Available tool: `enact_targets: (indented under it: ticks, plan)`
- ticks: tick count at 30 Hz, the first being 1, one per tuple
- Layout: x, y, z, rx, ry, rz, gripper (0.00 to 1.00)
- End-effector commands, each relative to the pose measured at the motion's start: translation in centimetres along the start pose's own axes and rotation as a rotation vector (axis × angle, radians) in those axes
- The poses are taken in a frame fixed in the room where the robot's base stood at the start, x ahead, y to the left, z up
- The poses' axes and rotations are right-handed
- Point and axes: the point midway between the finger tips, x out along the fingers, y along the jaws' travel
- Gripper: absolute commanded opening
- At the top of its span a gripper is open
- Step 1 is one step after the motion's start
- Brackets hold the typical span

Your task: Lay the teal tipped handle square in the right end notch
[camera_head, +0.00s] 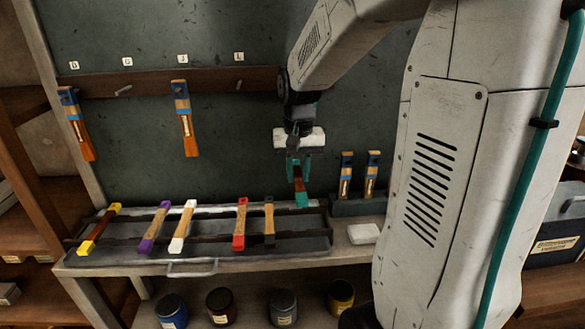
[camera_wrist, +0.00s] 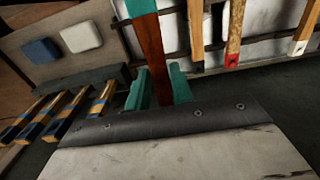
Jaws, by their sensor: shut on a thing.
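The teal tipped handle (camera_head: 299,180) has a reddish-brown shaft and a teal end that points down in the head view. My gripper (camera_head: 298,163) is shut on its upper part and holds it over the right end of the dark metal tray (camera_head: 202,263). In the wrist view the handle (camera_wrist: 151,48) stands between the teal fingers of my gripper (camera_wrist: 160,90). The tray's right end, below the teal tip, carries no handle. The right end notch is too small to make out clearly. Whether the tip touches the tray cannot be told.
Yellow (camera_head: 98,228), purple (camera_head: 154,228), white (camera_head: 183,226), red (camera_head: 240,224) and black tipped handles (camera_head: 269,223) lie across the tray.

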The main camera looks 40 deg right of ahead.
Motion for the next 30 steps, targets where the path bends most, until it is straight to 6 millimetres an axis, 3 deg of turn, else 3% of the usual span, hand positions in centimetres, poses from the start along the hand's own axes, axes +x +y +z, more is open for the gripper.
enact_targets:
  ticks: [6, 11, 21, 30]
  plan:
    - [2.9, -0.1, 0.2, -0.002, -0.004, 0.001, 0.00]
    - [3.8, -0.2, 0.2, -0.004, -0.003, 0.001, 0.00]
    - [7.8, -0.3, 0.2, -0.005, -0.003, 0.001, 0.00]
    - [9.7, -0.3, 0.2, -0.005, -0.002, 0.001, 0.00]
